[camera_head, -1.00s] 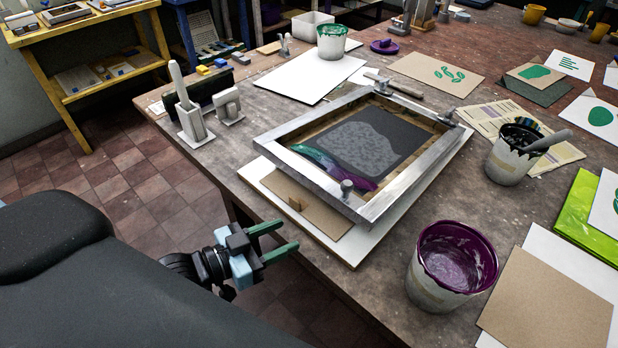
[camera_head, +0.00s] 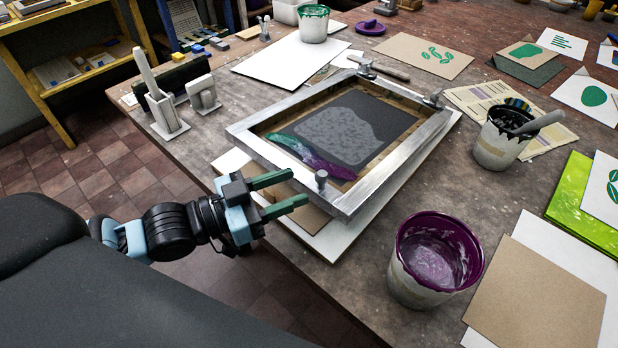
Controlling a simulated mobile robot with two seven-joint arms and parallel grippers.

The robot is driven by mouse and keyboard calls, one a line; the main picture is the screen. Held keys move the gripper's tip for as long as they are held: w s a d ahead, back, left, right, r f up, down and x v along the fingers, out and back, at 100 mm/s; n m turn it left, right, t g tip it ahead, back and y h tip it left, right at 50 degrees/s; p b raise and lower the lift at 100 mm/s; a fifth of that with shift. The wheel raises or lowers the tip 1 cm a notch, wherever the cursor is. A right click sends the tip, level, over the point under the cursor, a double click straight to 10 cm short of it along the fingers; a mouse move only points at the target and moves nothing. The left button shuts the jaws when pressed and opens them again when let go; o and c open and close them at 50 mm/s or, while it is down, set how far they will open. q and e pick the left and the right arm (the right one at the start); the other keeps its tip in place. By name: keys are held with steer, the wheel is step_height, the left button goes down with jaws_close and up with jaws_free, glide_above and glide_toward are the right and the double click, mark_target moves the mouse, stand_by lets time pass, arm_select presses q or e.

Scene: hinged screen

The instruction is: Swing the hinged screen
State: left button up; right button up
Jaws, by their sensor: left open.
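The hinged screen (camera_head: 398,168) is a pale metal frame around a dark mesh with a grey blotch and smears of green and purple ink. It lies low over a white base board (camera_head: 340,240), with clamps at its far side and a knob (camera_head: 321,180) on its near edge. My left gripper (camera_head: 295,190) is open, its two green fingers pointing right toward the frame's near-left edge. It appears empty, and its fingers overlap the brown card at the board's near edge in the picture. Whether it touches anything cannot be told. My right gripper is not in view.
A purple ink pot (camera_head: 433,262) stands at the front right and a black ink pot (camera_head: 500,140) behind it. A green-rimmed pot (camera_head: 313,24) is at the back. A grey holder (camera_head: 163,112) stands left of the screen. Papers cover the right side.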

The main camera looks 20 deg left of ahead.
mark_target(310, 181)
arm_select(q)
steer(key=shift+x, duration=2.35)
jaws_close()
